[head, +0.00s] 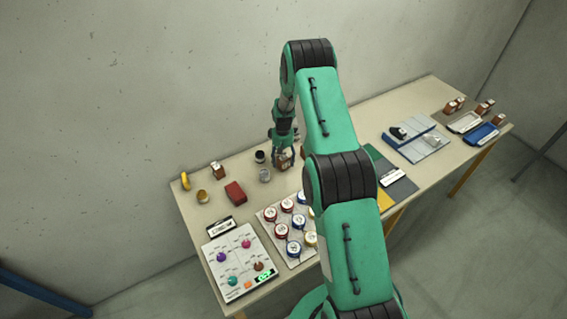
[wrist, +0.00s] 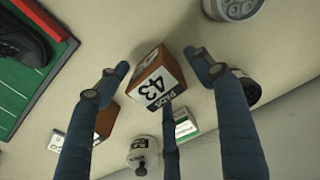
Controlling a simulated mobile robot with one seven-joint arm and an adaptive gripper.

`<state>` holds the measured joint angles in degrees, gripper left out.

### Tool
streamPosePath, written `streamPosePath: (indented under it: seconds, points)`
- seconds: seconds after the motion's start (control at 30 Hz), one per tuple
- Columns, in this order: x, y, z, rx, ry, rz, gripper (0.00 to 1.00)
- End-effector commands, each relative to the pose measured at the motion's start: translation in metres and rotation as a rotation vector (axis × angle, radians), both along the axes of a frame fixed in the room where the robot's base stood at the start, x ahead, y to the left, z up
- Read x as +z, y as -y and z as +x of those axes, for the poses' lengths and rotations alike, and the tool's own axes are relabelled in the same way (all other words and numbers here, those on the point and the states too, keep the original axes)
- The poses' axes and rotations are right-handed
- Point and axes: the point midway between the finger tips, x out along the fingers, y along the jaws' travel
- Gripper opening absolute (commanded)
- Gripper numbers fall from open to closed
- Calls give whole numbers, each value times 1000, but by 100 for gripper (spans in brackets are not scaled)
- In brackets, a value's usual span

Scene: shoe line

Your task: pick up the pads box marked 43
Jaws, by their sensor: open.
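The pads box marked 43 (wrist: 151,90) is brown with a white label reading "PADS 43". It stands on the table between the spread fingers of my gripper (wrist: 160,78) in the wrist view. The fingers are open, with gaps visible at the left and right; I cannot tell whether the nearest finger, which overlaps the label's lower edge, touches it. In the head view my gripper (head: 284,150) is low over the table, at the small brown box (head: 284,163), which it partly hides.
In the wrist view a grey tin (wrist: 233,8) and a dark tin (wrist: 243,88) stand close by. Another brown box (wrist: 106,120), a white container (wrist: 142,152) and a green tray (wrist: 45,78) with a black shoe are near. In the head view a red box (head: 235,192) lies left.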

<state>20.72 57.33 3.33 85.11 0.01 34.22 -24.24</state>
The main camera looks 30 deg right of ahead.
Motion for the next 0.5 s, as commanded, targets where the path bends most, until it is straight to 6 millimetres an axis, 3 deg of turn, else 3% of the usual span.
streamPosePath:
  seconds: [0.23,0.5]
  points:
    - [0,0,0,0,0,0,66]
    - [0,0,0,0,0,0,15]
